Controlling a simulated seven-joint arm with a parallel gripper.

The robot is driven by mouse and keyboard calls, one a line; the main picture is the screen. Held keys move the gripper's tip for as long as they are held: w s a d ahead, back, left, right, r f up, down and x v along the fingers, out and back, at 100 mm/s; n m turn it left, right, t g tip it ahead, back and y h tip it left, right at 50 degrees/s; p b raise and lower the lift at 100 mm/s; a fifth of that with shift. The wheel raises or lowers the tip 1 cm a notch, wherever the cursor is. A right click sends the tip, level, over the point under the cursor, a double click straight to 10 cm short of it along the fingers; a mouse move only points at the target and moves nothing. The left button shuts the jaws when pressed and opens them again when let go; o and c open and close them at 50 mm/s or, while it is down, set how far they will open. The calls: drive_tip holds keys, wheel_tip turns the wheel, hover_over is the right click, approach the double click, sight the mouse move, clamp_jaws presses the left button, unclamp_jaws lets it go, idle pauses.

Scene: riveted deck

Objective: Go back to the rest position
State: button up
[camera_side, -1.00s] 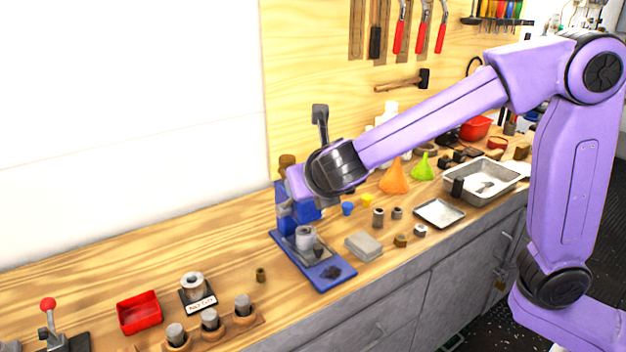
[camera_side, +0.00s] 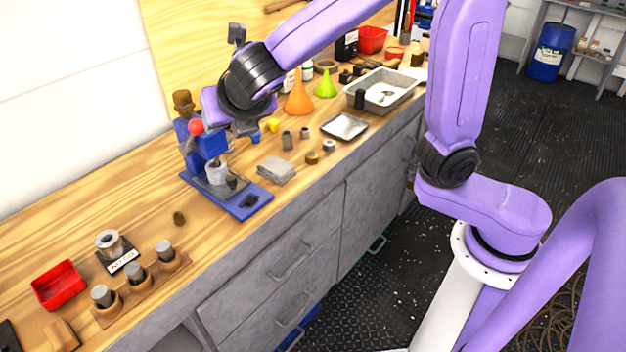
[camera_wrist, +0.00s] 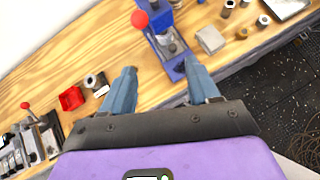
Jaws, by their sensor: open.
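My gripper (camera_wrist: 162,84) is open and empty in the wrist view, its two blue fingers spread wide. In the side view my wrist is above the blue press (camera_side: 205,142) on the wooden bench, and the fingers are hard to make out. The press has a red ball knob (camera_side: 195,127) and a blue base plate (camera_side: 250,205). In the wrist view the press (camera_wrist: 170,50) lies ahead of the fingers, nearer the right one. A grey metal cylinder (camera_side: 216,172) stands on its base.
A grey block (camera_side: 277,169), an orange funnel (camera_side: 299,98) and a metal tray (camera_side: 345,126) are right of the press. A red bin (camera_side: 59,286) and a wooden holder with cylinders (camera_side: 140,290) are at the left. Open floor (camera_side: 390,265) lies before the cabinets.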

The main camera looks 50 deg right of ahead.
drive_tip(key=s+d+f+m+g+y, duration=0.1)
drive_tip(key=s+d+f+m+g, duration=0.2)
drive_tip(key=s, duration=0.6)
drive_tip(key=s+d+f+m+g+y, duration=0.1)
drive_tip(key=s+d+f+m+g, duration=0.2)
drive_tip(key=s+d+m, duration=0.4)
drive_tip(key=s+d+f+m+g+y, duration=0.1)
drive_tip(key=s+d+f+m+g, duration=0.1)
drive_tip(key=s+d+m, duration=0.3)
drive_tip(key=s+f+m, duration=0.1)
drive_tip(key=s+m, duration=0.2)
drive_tip(key=s, duration=0.2)
drive_tip(key=shift+s+m+g+y, duration=0.3)
drive_tip(key=shift+s+m+g, duration=0.1)
